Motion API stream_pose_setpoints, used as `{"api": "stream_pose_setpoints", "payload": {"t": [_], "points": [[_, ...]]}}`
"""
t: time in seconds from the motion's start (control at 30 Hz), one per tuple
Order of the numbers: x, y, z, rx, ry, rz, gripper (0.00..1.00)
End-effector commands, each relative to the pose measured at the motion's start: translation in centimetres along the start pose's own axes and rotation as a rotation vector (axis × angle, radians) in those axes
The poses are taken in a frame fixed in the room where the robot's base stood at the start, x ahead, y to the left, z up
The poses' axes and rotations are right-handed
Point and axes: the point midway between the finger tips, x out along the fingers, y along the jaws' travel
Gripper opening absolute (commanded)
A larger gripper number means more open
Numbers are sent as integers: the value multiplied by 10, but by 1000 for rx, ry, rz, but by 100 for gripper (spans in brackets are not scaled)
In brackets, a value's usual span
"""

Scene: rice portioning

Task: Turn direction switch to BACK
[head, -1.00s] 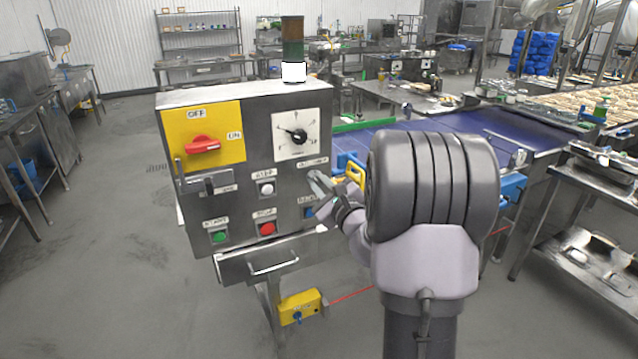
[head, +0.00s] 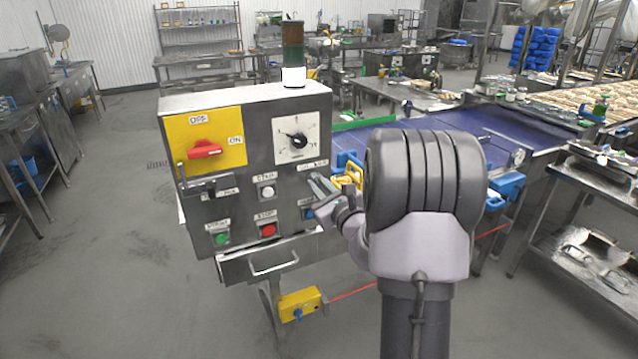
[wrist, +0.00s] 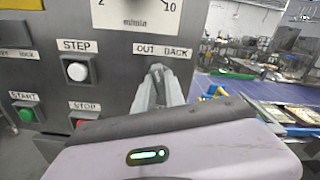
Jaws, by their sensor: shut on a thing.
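The grey control box (head: 245,165) stands in front of me, with its OUT/BACK label (wrist: 162,50) at the right of the panel in the wrist view. My gripper (head: 318,183) reaches the panel just below that label. Its fingers also show in the wrist view (wrist: 158,80), close together on the direction switch. The switch itself is hidden between the fingers, so I cannot tell which way it points.
The STEP button (head: 266,192), red STOP button (head: 267,230) and green START button (head: 221,239) sit left of my gripper. A speed dial (head: 297,141) is above, and a red switch (head: 204,149) is at upper left. A blue conveyor (head: 440,120) runs behind.

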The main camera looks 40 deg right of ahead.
Motion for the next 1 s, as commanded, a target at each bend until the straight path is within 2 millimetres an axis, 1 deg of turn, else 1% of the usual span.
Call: {"api": "stream_pose_setpoints", "payload": {"t": [0.17, 0.5, 0.83, 1.0], "points": [[0, 0, 2, 27, 0, 0, 0], [0, -1, 2, 258, 0, 0, 0], [0, 0, 0, 282, -1, -1, 0], [0, -1, 3, 382, 1, 0, 0]]}}
